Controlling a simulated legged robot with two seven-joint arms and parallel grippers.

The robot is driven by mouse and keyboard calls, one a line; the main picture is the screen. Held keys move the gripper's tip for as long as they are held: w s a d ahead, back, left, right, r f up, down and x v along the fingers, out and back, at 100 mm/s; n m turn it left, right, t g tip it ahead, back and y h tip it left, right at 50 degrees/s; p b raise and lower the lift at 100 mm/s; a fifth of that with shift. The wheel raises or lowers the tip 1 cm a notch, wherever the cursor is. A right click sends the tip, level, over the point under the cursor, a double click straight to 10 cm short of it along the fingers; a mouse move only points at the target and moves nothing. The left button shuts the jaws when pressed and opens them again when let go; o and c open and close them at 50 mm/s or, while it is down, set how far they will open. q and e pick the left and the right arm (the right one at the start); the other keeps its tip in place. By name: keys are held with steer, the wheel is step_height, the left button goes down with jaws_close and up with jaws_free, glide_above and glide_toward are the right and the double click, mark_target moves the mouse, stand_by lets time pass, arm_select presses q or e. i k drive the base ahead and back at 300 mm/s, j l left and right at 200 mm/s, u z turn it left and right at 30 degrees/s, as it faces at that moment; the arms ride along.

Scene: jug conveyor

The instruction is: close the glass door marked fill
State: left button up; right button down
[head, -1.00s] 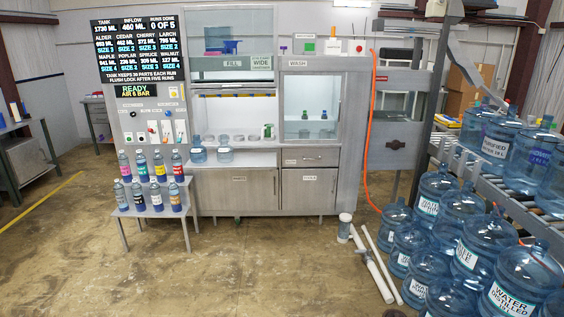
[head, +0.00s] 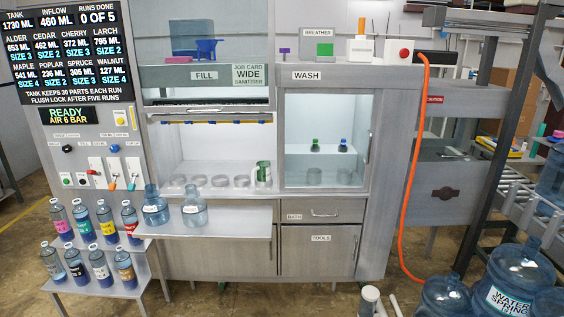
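The glass door marked FILL (head: 180,75) is a framed sliding pane in the upper left of the grey cabinet. It is raised, and the fill bay (head: 210,140) below it is open at the front. A dark bar (head: 210,109) runs along the bottom of the raised pane. Inside the bay are several round holders and a green-marked glass vessel (head: 263,174). Two blue jugs (head: 155,205) (head: 194,208) stand on the shelf (head: 225,225) jutting out in front of the opening. Neither of my grippers is in view.
The WASH door (head: 325,120) to the right is shut, with small bottles behind its glass. A bottle table (head: 95,285) stands at the lower left. An orange hose (head: 409,170) hangs on the right. Large water jugs (head: 507,285) crowd the lower right floor.

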mark_target(125, 5)
steer(key=i+l+u, duration=0.15)
steer(key=i+u, duration=0.3)
steer(key=i, duration=0.2)
steer(key=i+l+u, duration=0.45)
steer(key=i, duration=0.15)
steer(key=i+l+u, duration=0.45)
steer(key=i+l, duration=0.05)
steer(key=i, duration=0.05)
